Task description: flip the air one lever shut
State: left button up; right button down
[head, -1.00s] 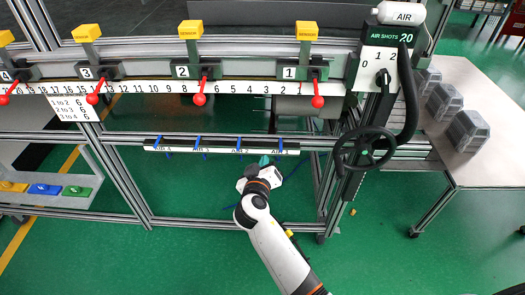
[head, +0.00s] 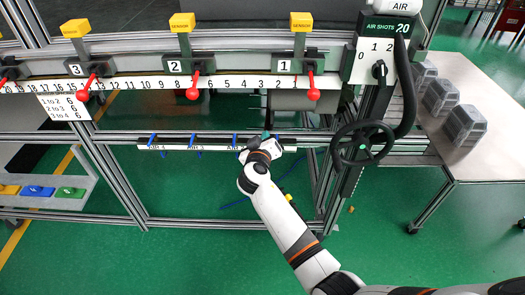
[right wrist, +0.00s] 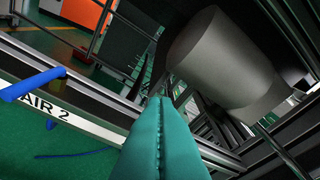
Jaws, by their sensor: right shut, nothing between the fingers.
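A white strip labelled AIR (head: 213,147) runs along the frame's middle rail and bears blue levers. The air four lever (head: 152,140), air three lever (head: 191,140) and air two lever (head: 234,139) show in the head view. The air one lever at the strip's right end is hidden by my right gripper, so its position cannot be told. My right gripper (head: 266,136) is at that end, its teal fingers shut and empty. In the right wrist view the shut fingers (right wrist: 160,112) point past the strip, with the air two lever (right wrist: 32,84) to their left. My left gripper is out of view.
Above are red-knobbed levers (head: 313,94) on a numbered rail (head: 240,84). A grey cylinder (right wrist: 222,60) is close to the fingers.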

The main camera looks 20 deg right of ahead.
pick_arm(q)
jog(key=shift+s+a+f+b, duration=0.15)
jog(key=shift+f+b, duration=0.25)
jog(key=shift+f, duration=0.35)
pick_arm(e)
jog(key=shift+w+d+f, duration=0.15)
jog(key=shift+d+f, duration=0.55)
jog(key=shift+f, duration=0.2)
jog(key=shift+w+d+f, duration=0.15)
jog(key=shift+d+f, duration=0.5)
jog(key=shift+f, duration=0.25)
pick_arm(q)
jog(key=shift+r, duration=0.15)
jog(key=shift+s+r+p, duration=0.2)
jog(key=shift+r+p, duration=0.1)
jog(key=shift+p, duration=0.1)
pick_arm(e)
jog(key=shift+s+d+n+y, duration=0.1)
jog(key=shift+d+n+y, duration=0.1)
jog(key=shift+n+y, duration=0.2)
